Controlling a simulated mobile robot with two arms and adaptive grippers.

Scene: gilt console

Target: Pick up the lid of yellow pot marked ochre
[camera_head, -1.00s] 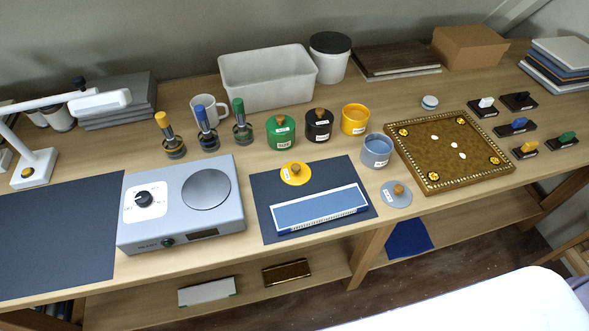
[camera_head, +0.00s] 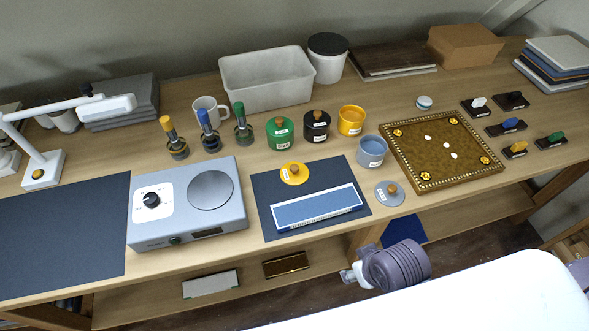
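The yellow lid (camera_head: 287,176), a round disc with a brown knob and a small white label, lies flat on the dark mat (camera_head: 262,205), behind a blue-and-white flat box (camera_head: 315,208). The yellow pot (camera_head: 351,125) stands open on the table behind and to the right of the lid; its label is too small to read. Part of my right arm shows at the table's front edge, with a small pale end piece (camera_head: 352,275) that seems to be the gripper, well away from the lid. Its fingers cannot be made out. My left gripper is not in view.
Green (camera_head: 280,137) and black (camera_head: 315,130) lidded pots stand behind the lid. An open blue-grey pot (camera_head: 371,155) and a grey lid (camera_head: 389,196) are to its right. A silver scale-like device (camera_head: 160,225) stands left of the mat. A brown ornate board (camera_head: 425,150) lies right.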

